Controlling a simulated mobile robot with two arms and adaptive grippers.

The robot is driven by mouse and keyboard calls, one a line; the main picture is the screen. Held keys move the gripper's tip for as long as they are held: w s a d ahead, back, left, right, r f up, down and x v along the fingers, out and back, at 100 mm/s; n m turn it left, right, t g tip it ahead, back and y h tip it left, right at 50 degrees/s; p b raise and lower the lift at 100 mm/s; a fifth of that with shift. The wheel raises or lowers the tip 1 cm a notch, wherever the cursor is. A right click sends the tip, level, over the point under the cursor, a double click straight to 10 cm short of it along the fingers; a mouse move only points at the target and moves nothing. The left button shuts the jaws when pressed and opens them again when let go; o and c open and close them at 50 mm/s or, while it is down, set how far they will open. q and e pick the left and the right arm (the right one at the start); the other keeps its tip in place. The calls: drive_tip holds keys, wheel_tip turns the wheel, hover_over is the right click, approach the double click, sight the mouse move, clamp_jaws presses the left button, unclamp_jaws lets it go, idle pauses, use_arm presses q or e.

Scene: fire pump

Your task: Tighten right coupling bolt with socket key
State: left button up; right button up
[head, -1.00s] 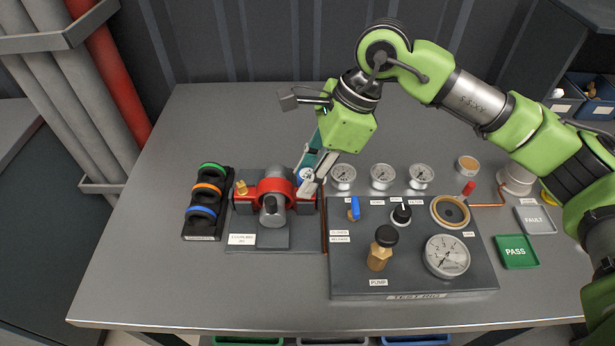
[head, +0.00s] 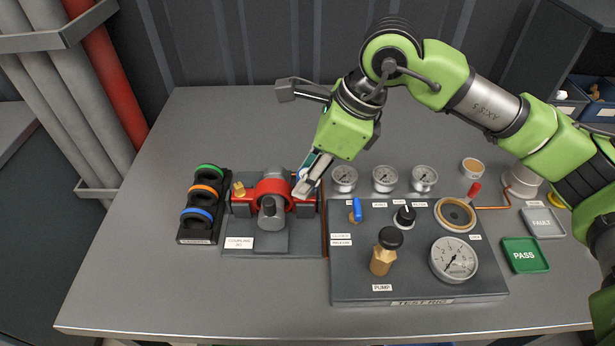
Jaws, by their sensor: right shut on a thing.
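The coupling jig (head: 272,243) stands left of the test rig, with a red coupling (head: 272,188) around a grey cylindrical body (head: 267,207). A brass bolt (head: 239,190) shows at the coupling's left side. My right gripper (head: 304,190) points down at the coupling's right side, where the right bolt sits hidden behind the fingers. The gripper is shut on the socket key, which is mostly hidden; a small blue part shows by the fingers. I cannot tell whether the key sits on the bolt. My left gripper is not in view.
A rack with green, orange and blue rings (head: 201,203) stands left of the jig. The test rig (head: 420,287) with gauges, knob and brass pump fitting (head: 384,252) stands close on the right. PASS (head: 525,255) and FAULT (head: 541,222) trays lie farther right. The table's left side is clear.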

drive_tip(key=shift+f+m, duration=0.1)
drive_tip(key=shift+m, duration=0.2)
drive_tip(key=shift+m+t+b, duration=0.3)
drive_tip(key=shift+m+b, duration=0.2)
drive_tip(key=shift+b, duration=0.15)
drive_tip(key=shift+m+t+b, duration=0.3)
drive_tip(key=shift+m+b, duration=0.15)
drive_tip(key=shift+m, duration=0.15)
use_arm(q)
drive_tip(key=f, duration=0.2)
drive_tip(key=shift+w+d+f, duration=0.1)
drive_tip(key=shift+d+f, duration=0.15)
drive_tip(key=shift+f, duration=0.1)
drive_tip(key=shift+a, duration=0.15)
